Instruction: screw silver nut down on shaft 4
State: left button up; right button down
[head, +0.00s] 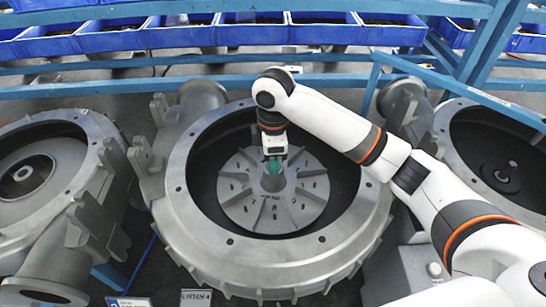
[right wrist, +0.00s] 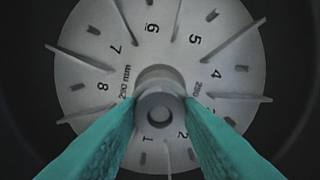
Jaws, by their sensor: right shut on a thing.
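The middle grey blower housing (head: 184,205) stands open, with a finned, numbered impeller (head: 240,205) inside it; the impeller also shows in the right wrist view (right wrist: 100,95). My right gripper (head: 274,165) points down over the impeller's centre. Its green fingers are shut on the silver nut (right wrist: 160,105), a grey ring at the hub, one finger on each side. The nut is mostly hidden by the fingers in the head view. The shaft lies in line with the ring; I cannot tell how far the nut sits down on it. My left gripper is out of view.
Other blower housings stand at the left (head: 90,130) and right (head: 455,125). The right one has a dark interior with a small hub part (head: 500,175). A blue rail (head: 130,85) and blue bins (head: 250,35) run behind. A label card (head: 196,298) lies in front.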

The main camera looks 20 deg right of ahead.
jog(key=m, duration=0.8)
jog(key=c, duration=1.3)
grip_release()
jog(key=n, duration=2.5)
